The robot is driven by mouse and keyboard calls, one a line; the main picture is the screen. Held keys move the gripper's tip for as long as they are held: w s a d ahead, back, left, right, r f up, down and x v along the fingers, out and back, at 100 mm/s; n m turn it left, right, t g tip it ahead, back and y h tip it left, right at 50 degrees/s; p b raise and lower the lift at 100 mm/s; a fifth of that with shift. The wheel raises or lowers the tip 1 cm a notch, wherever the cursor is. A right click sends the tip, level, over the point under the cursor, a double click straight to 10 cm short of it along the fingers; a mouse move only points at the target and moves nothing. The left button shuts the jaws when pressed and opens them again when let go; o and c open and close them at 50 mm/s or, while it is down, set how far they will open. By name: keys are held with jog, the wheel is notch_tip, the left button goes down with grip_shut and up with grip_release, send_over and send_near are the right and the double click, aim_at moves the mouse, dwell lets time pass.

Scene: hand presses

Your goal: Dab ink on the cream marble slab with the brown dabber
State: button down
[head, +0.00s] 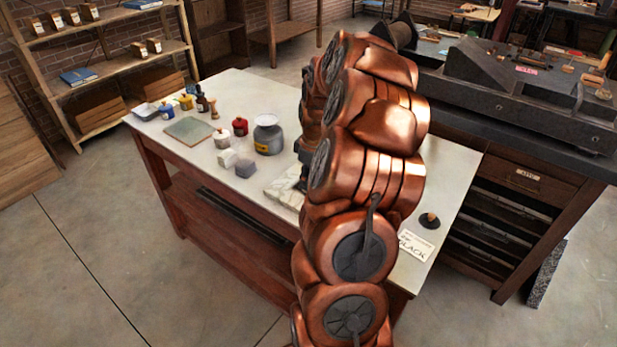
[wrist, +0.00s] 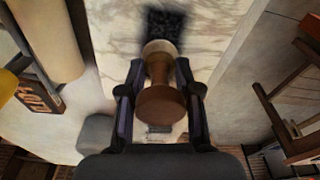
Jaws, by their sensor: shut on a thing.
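The brown dabber (wrist: 160,105) is upright-looking in the wrist view, with a round wooden knob nearest the camera. My gripper (wrist: 158,82) is shut on it, one finger on each side. Below it is the cream marble slab (wrist: 215,35), with grey veins. A dark, blurry-edged ink patch (wrist: 178,25) lies on the slab just beyond the dabber's head. I cannot tell whether the dabber touches the slab. In the head view, only the near-left part of the slab (head: 284,190) shows; my copper arm hides most of it, and the dabber is not visible.
Several jars stand left of the slab, including a grey tin (head: 268,138) with a yellow label and a red jar (head: 240,126). A green-grey plate (head: 188,131) lies farther left. A black-based dabber (head: 430,220) and a card (head: 413,246) reading "BLACK" are at the right.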

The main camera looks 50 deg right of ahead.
jog(key=shift+f, duration=0.1)
jog(key=shift+r+p, duration=0.3)
jog(key=shift+r, duration=3.25)
